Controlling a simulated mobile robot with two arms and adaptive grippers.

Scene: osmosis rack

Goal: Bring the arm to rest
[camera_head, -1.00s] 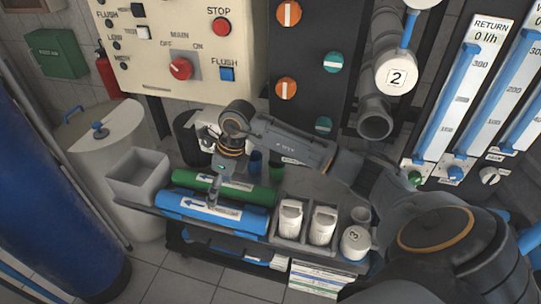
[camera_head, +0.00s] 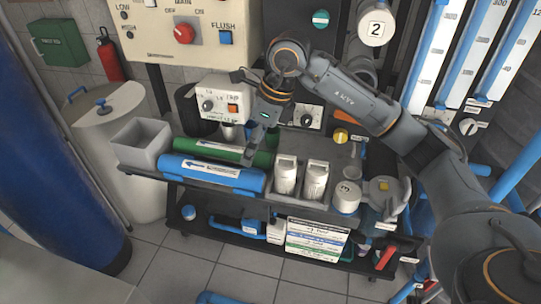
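My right arm comes in from the right side and reaches across the cart. Its gripper (camera_head: 257,147) points down over the right end of the green cylinder (camera_head: 222,149), close to the blue cylinder (camera_head: 212,174). Nothing is clearly seen between its fingers. The fingers are small and dark here, so I cannot tell if they are open or shut, or if they touch the green cylinder. My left gripper is not in view.
The cart has a grey bin (camera_head: 143,145), white bottles (camera_head: 286,176) and a lidded round jar (camera_head: 346,197). Behind stand a control panel (camera_head: 160,52) and flow meters (camera_head: 437,55). A blue tank (camera_head: 45,165) is at left. Floor (camera_head: 170,275) in front is mostly clear.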

